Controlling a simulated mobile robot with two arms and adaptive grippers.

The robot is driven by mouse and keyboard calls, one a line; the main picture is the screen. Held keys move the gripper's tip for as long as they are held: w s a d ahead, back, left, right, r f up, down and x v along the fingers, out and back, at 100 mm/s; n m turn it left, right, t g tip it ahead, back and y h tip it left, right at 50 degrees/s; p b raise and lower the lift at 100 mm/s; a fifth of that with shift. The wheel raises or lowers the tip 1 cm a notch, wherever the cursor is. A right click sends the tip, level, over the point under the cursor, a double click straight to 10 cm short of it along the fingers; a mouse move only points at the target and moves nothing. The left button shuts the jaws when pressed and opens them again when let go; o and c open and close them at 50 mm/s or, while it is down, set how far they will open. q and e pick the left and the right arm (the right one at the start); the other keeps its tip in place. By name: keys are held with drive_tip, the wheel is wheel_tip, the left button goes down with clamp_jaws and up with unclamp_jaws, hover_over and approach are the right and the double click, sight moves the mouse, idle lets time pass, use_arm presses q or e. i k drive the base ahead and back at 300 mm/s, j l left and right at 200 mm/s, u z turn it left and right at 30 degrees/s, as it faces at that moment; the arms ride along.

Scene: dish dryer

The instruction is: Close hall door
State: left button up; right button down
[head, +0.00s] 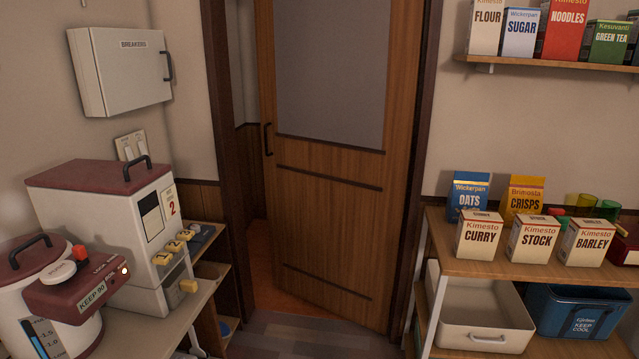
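The hall door (330,215) is a brown wooden door with a grey upper panel and dark trim strips, in the middle of the head view. It stands ajar. Its right side is at the right jamb of the dark door frame (222,130), and a gap shows between its left edge and the left jamb. A dark handle (267,139) sits on the door's left edge. Neither of my grippers is in view.
On the left, a counter (150,335) holds a machine with a red lid (100,178) and a kettle-like pot (45,300). On the right, a shelf unit (500,262) holds several food boxes. Clear floor (300,335) lies before the doorway between them.

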sight(338, 81)
drive_tip(key=i, duration=1.8)
